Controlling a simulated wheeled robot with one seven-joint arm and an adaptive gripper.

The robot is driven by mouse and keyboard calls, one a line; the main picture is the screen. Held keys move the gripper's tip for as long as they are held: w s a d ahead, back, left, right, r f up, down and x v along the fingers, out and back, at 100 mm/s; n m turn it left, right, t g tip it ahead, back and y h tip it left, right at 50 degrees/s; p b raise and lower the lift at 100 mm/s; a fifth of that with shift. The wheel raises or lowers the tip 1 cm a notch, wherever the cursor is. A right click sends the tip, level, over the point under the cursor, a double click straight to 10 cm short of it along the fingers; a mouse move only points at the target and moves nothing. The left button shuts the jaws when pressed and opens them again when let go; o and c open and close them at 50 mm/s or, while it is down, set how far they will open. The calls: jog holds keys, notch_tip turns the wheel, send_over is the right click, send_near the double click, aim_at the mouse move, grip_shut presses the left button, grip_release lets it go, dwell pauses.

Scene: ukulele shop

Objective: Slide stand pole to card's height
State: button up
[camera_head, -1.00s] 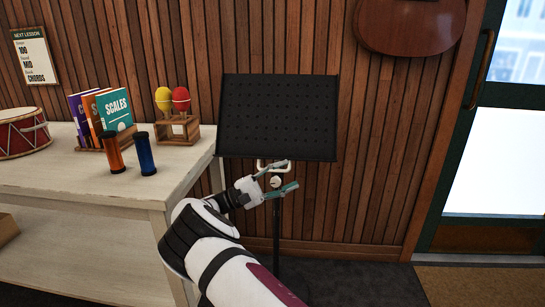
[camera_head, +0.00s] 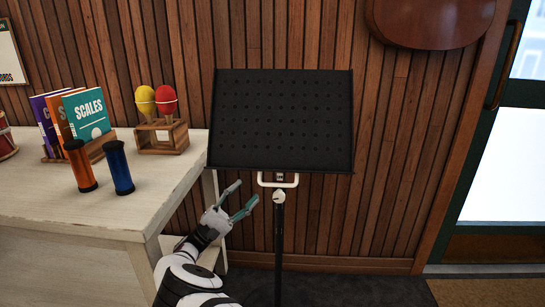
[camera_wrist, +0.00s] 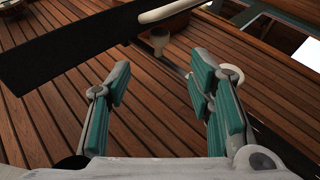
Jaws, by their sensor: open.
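The black music stand has a perforated desk (camera_head: 281,120), a white handle (camera_head: 278,182) under it, a pale knob (camera_head: 279,197) below that and a thin dark pole (camera_head: 278,245). The handle (camera_wrist: 172,11) and part of the dark desk (camera_wrist: 70,48) show in the wrist view. My gripper (camera_head: 246,195) is open and empty, left of the knob and apart from the handle and pole in the head view. Its teal-padded fingers show spread in the wrist view (camera_wrist: 158,90). The lesson card (camera_head: 12,55) is cut off at the left edge; only "ORDS" is readable.
A pale table (camera_head: 150,215) stands close on the left, near my arm. It holds books (camera_head: 84,115), an orange shaker (camera_head: 80,165), a blue shaker (camera_head: 119,168) and maracas (camera_head: 156,100) in a wooden holder. Floor right of the pole is clear. A door is at right.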

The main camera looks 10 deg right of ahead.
aim_at(276, 160)
jog(key=x, duration=1.4)
jog(key=shift+w+b, duration=0.25)
jog(key=shift+b, duration=0.05)
grip_shut()
